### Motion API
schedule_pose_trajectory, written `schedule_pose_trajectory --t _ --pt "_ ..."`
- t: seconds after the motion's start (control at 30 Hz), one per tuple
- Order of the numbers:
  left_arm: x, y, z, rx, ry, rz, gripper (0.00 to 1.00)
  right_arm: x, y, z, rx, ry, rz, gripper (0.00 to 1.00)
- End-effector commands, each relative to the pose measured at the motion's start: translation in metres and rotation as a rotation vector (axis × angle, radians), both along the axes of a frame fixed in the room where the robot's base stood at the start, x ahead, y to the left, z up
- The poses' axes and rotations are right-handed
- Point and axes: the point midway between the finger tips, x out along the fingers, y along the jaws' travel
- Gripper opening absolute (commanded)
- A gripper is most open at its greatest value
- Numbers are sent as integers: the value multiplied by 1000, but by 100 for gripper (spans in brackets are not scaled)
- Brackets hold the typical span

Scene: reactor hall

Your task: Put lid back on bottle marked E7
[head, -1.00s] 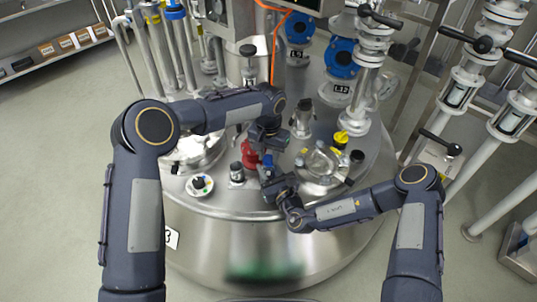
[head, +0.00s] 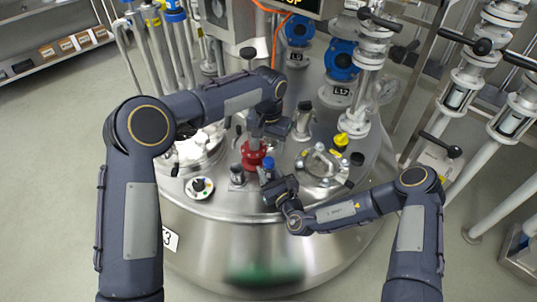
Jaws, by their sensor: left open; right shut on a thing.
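A small item with a blue top (head: 268,163) stands upright at the fingers of my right gripper (head: 271,181). The blue top looks like a lid, and its body is mostly hidden by the gripper. My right gripper is shut on this item, low over the vessel top. I cannot read an E7 mark on it. My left gripper (head: 278,127) is open, above and behind the blue top and apart from it. Its fingertips are hard to make out.
A red fitting (head: 253,155) stands just left of the blue top. A small metal fitting (head: 237,174) and a round white piece with a black knob (head: 199,187) are further left. A clamped port (head: 320,166) and a yellow knob (head: 341,139) are on the right.

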Motion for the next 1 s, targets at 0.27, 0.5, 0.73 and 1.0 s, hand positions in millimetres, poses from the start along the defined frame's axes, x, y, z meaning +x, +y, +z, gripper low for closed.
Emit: schedule_pose_trajectory --t 0.27,0.5,0.73,1.0 --pt "1 0 53 -1 -3 0 56 0 0 0 0 0 0 0" --pt "0 0 67 0 0 0 56 0 0 0 0 0 0 0" --pt "0 0 67 0 0 0 56 0 0 0 0 0 0 0" --pt "0 0 67 0 0 0 56 0 0 0 0 0 0 60"
